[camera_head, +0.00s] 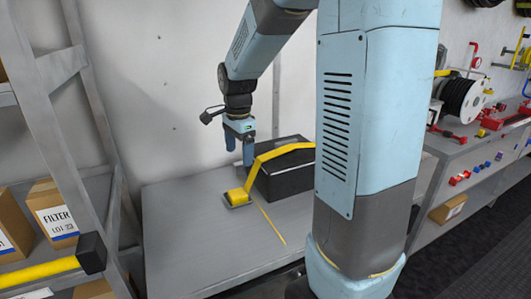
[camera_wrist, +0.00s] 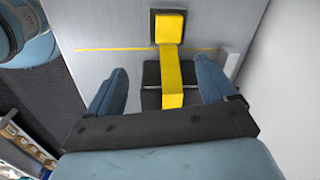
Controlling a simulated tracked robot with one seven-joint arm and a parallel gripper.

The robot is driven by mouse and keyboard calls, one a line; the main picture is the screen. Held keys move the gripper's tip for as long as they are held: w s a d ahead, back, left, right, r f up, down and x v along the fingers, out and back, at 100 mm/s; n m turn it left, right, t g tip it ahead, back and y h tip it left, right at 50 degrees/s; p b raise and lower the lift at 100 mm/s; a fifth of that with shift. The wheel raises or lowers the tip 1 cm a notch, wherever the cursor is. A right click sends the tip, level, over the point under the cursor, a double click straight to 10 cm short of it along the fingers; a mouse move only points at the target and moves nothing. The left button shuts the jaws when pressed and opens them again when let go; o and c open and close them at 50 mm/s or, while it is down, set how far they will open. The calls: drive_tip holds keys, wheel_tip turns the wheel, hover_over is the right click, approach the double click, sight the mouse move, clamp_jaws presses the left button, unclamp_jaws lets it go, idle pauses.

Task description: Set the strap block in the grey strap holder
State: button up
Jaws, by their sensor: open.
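The yellow strap block (camera_head: 237,195) sits at the left end of a yellow strap (camera_head: 283,149), within a dark grey square holder (camera_head: 233,205) on the bench. In the wrist view the block (camera_wrist: 169,25) shows at the top, with the holder's dark rim (camera_wrist: 153,28) around it. The strap runs from the block over a black case (camera_head: 287,183). My gripper (camera_head: 239,150) is open and empty, fingers down, above the bench near the block and case. In the wrist view, my gripper's fingers (camera_wrist: 161,72) stand on either side of the strap, apart from it.
The grey bench top (camera_head: 185,235) is mostly clear, with a thin yellow line (camera_head: 268,222). A pale upright piece (camera_wrist: 229,62) stands right of the case in the wrist view. A shelf with boxes (camera_head: 55,212) is at left; a hose reel (camera_head: 460,98) is at right.

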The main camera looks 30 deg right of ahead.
drive_tip(key=s+r+n+t, duration=0.2)
drive_tip(key=s+r+n, duration=0.3)
drive_tip(key=s, duration=0.6)
drive_tip(key=s+r+n+t, duration=0.2)
drive_tip(key=s+r+n, duration=0.3)
drive_tip(key=s+n, duration=0.5)
drive_tip(key=shift+s+a+r+t, duration=0.15)
drive_tip(key=shift+s+t, duration=0.25)
drive_tip(key=shift+s, duration=0.05)
